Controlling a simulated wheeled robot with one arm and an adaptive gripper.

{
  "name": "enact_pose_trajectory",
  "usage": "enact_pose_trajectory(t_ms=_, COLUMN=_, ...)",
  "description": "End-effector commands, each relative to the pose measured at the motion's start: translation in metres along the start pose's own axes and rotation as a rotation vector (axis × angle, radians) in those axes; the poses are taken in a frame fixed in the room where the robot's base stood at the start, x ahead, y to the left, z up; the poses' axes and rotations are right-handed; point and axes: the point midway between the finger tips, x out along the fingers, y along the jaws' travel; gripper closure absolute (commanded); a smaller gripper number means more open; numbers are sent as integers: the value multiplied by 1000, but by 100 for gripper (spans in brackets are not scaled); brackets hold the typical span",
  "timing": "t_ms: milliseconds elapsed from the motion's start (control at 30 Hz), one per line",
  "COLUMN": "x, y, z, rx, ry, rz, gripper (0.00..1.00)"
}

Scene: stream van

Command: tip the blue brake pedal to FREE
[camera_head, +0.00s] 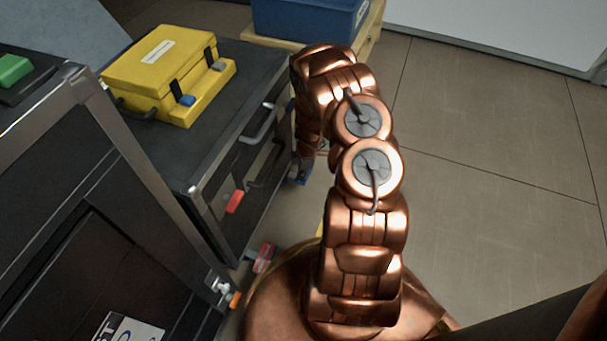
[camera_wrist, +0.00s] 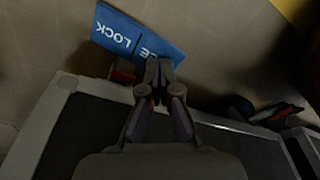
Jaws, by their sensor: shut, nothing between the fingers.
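The blue brake pedal (camera_wrist: 135,37) is a flat plate near the floor in the wrist view. The word LOCK shows on its left half. A dark line divides the halves. My gripper (camera_wrist: 158,68) is shut and empty, with its fingertips at the pedal's near edge, over the right half. I cannot tell whether they touch it. In the head view my copper arm hides most of the gripper; a small blue patch (camera_head: 303,174) shows below the arm's far end.
A black case (camera_head: 250,160) with a metal edge and a handle stands left of my arm, a yellow box (camera_head: 160,65) on top. Another dark case (camera_head: 75,190) stands nearer. A blue bin (camera_head: 305,18) is behind. The floor (camera_head: 490,130) to the right is clear.

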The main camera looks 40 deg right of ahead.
Motion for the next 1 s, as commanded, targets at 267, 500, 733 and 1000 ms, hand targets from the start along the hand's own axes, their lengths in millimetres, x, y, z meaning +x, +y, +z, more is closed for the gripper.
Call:
enact_pose_trajectory(t_ms=267, x=4, y=0, z=0, rx=0, ry=0, rz=-1, gripper=100)
enact_pose_trajectory(t_ms=500, x=7, y=0, z=1, rx=0, ry=0, rz=0, gripper=100)
enact_pose_trajectory(t_ms=733, x=9, y=0, z=1, rx=1, ry=0, rz=0, gripper=100)
enact_pose_trajectory(t_ms=1000, x=12, y=0, z=2, rx=0, ry=-1, rz=0, gripper=100)
